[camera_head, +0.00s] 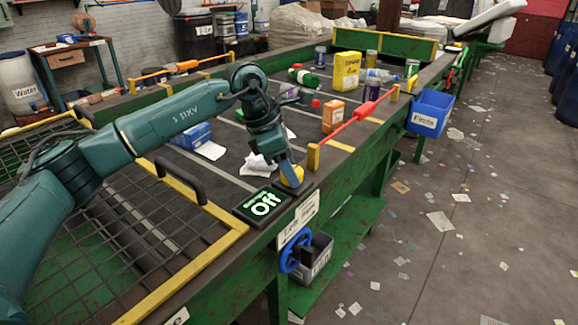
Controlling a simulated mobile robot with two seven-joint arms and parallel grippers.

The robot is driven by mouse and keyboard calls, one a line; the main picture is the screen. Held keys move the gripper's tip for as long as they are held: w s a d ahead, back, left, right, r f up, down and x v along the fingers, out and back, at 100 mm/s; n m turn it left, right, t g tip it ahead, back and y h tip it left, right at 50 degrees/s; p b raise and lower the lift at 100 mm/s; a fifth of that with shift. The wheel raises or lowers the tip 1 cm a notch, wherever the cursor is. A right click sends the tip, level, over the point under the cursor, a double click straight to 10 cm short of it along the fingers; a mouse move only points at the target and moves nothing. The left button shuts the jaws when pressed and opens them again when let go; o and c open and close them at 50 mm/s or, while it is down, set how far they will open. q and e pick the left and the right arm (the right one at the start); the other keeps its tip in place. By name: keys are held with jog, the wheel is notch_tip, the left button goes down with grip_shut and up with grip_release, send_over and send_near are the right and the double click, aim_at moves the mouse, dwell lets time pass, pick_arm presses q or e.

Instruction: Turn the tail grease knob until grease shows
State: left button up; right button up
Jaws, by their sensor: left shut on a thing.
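My left gripper (290,178) points down at the near right corner of the sorting belt. It is shut on a yellow knob (298,174), which it partly hides. A black display (263,205) beside the knob glows green and reads "Off"; its smaller line is hard to read. A white label (298,219) is on the frame side below, and a blue handwheel (296,250) is under it. I cannot tell from lettering which control is the tail grease knob. No grease can be made out. My right gripper is not in view.
The belt (232,172) carries paper, a yellow can (346,71), an orange box (333,116) and bottles. A red pull bar (365,111) runs along the right edge. A yellow-edged mesh guard (90,210) lies under my left arm. A blue bin (430,112) hangs outside.

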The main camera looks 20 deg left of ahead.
pick_arm(q)
jog(key=shift+m, duration=0.3)
jog(key=m+g, duration=0.1)
jog(key=m, duration=0.1)
jog(key=m+g, duration=0.1)
jog(key=m, duration=0.1)
jog(key=shift+w+m+h, duration=0.2)
jog(key=shift+m+h, duration=0.1)
jog(key=shift+m, duration=0.1)
jog(key=m+g, duration=0.1)
jog(key=m, duration=0.3)
jog(key=shift+g, duration=0.3)
jog(key=o, duration=1)
jog(key=v, duration=0.8)
jog(key=p+v, duration=0.1)
jog(key=v, duration=0.4)
jog(key=shift+w+d+r, duration=0.15)
jog(key=shift+d+r, duration=0.05)
jog(key=shift+d, duration=0.05)
